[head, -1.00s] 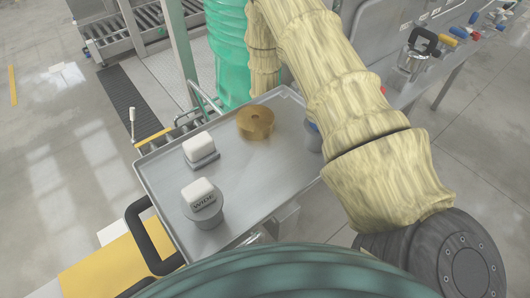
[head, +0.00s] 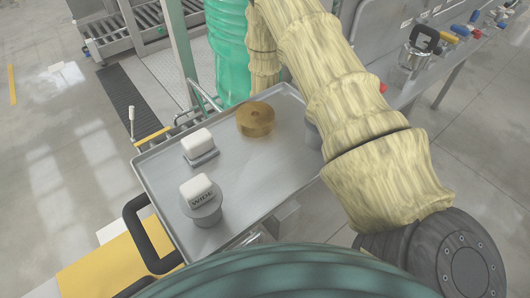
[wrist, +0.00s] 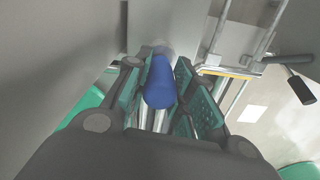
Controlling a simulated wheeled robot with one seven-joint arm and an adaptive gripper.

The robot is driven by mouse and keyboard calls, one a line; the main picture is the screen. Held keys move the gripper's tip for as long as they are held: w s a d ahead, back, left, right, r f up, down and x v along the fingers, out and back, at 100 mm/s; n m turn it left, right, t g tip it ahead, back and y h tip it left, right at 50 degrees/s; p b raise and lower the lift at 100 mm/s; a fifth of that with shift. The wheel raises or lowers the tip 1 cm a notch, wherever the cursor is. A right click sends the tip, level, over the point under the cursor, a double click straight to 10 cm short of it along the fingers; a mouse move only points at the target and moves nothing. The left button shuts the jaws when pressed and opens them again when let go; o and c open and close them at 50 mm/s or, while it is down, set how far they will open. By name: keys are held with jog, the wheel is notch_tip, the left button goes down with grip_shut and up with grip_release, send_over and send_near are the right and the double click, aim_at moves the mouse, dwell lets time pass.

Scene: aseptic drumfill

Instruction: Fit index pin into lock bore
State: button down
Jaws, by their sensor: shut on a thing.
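My gripper (wrist: 163,72) shows in the wrist view with its green-padded fingers closed around a blue cylindrical piece, which appears to be the index pin (wrist: 159,88). A pale grey end shows beyond the blue part, and shiny metal rods show below it between the fingers. I cannot tell which of these metal parts belong to the pin. In the head view my arm hides the gripper and the pin. I cannot make out the lock bore in either view.
A grey tray (head: 245,185) holds a brass ring (head: 254,121), a white block (head: 196,139) on a grey base, and a white block marked WIDE (head: 197,188) on a round grey stand. A green drum (head: 228,55) stands behind. Steel equipment is at right.

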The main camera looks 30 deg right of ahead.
jog(key=shift+f, duration=0.25)
jog(key=c, duration=1.1)
grip_release()
jog(key=shift+c, duration=0.2)
jog(key=shift+r, duration=6)
